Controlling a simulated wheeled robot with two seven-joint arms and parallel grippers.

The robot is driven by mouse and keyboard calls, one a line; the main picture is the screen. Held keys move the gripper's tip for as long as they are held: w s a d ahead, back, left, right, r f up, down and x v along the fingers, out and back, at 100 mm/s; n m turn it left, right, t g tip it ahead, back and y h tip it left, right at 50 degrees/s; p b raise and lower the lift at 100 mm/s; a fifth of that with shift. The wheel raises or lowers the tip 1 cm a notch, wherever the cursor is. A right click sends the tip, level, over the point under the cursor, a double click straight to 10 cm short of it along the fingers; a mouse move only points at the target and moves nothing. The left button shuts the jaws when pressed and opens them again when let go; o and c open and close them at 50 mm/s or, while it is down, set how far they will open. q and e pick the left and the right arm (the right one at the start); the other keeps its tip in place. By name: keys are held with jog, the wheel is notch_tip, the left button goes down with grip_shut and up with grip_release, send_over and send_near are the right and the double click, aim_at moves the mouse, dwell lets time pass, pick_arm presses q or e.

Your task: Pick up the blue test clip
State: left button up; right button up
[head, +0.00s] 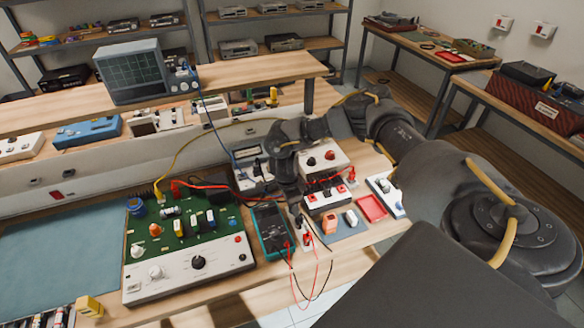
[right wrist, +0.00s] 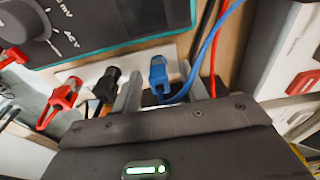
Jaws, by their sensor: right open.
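The blue test clip (right wrist: 158,72) stands in a pale holder strip (right wrist: 75,76) in the right wrist view. It is between the two fingers of my right gripper (right wrist: 164,92), which is open around it; I cannot tell whether either finger touches it. A black clip (right wrist: 108,84) and a red clip (right wrist: 62,98) stand left of it in that row. In the head view my right gripper (head: 292,205) points down over the bench, and the blue clip is hidden there. The red clip (head: 308,239) shows just below. My left gripper is out of view.
A teal multimeter (head: 271,229) lies beside the clips, left of my gripper. A green circuit board unit (head: 190,262) is further left. A white box with red sockets (head: 328,200) and a red tray (head: 371,207) are on the right. Loose red and black leads hang over the front edge.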

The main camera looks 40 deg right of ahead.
jog(key=c, duration=0.9)
jog(key=shift+c, duration=0.2)
jog(key=shift+r, duration=0.15)
jog(key=shift+r+b, duration=0.25)
jog(key=shift+b, duration=0.15)
jog(key=r+b, duration=0.1)
jog(key=r, duration=0.1)
jog(key=shift+a+r+b, duration=0.35)
jog(key=s+a+r+b, duration=0.2)
jog(key=a+r, duration=0.7)
jog(key=a, duration=0.4)
jog(key=shift+s+r+b, duration=0.3)
jog(key=shift+r+b, duration=0.1)
jog(key=shift+a+r, duration=0.1)
